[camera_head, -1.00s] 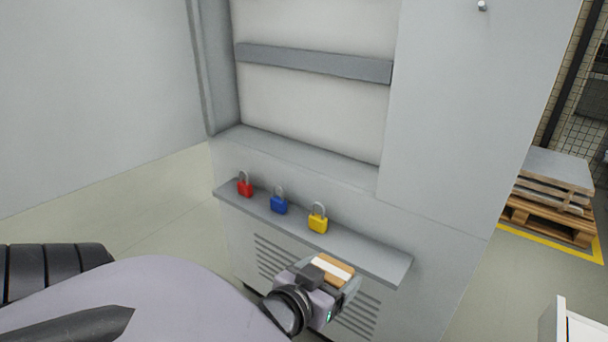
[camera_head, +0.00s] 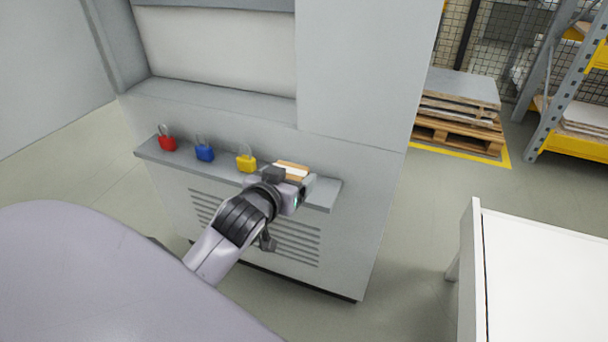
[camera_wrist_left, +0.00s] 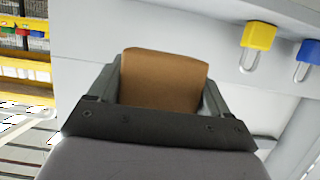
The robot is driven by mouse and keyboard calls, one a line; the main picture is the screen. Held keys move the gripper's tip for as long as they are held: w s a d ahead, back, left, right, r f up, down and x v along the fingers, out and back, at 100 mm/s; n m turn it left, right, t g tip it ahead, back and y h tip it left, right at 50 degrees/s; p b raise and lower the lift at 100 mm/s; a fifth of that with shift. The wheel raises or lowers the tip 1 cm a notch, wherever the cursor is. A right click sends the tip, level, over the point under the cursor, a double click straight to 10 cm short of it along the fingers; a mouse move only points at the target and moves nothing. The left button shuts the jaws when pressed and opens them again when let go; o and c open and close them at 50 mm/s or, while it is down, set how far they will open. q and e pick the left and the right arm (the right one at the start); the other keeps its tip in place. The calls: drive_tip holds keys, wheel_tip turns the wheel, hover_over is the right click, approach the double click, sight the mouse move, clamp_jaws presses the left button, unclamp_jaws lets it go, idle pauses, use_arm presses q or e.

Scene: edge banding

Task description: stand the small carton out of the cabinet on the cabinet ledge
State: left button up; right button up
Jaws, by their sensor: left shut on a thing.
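The small carton (camera_head: 293,168) is brown with a white band on top. My left gripper (camera_head: 290,180) is shut on it at the right part of the cabinet ledge (camera_head: 325,193), right of the yellow padlock. In the left wrist view the carton's plain brown face (camera_wrist_left: 164,82) sits between the two fingers. Whether the carton touches the ledge cannot be told, as the gripper hides its lower part. The cabinet (camera_head: 355,90) stands behind, with its open compartment (camera_head: 220,50) above the ledge. My right gripper is not in view.
A red padlock (camera_head: 167,143), a blue padlock (camera_head: 204,153) and a yellow padlock (camera_head: 246,163) stand on the ledge left of the carton. A white table (camera_head: 545,260) is at the right. A pallet with boards (camera_head: 460,110) stands behind on the floor.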

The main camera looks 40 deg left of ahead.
use_arm(q)
drive_tip(key=w, duration=0.2)
drive_tip(key=w+a, duration=0.1)
drive_tip(key=w, duration=0.2)
drive_tip(key=w+a, duration=0.1)
drive_tip(key=w, duration=0.2)
drive_tip(key=shift+w+b, duration=0.1)
drive_tip(key=shift+b, duration=0.3)
drive_tip(key=shift+w+f, duration=0.15)
drive_tip(key=shift+f, duration=0.5)
wheel_tip(320, 180, down, 5)
drive_tip(key=shift+f+b, duration=0.1)
drive_tip(key=shift+b, duration=0.95)
drive_tip(key=shift+w+f, duration=0.15)
drive_tip(key=shift+f, duration=0.1)
drive_tip(key=shift+f, duration=0.2)
drive_tip(key=o, duration=1)
drive_tip(key=shift+r, duration=0.15)
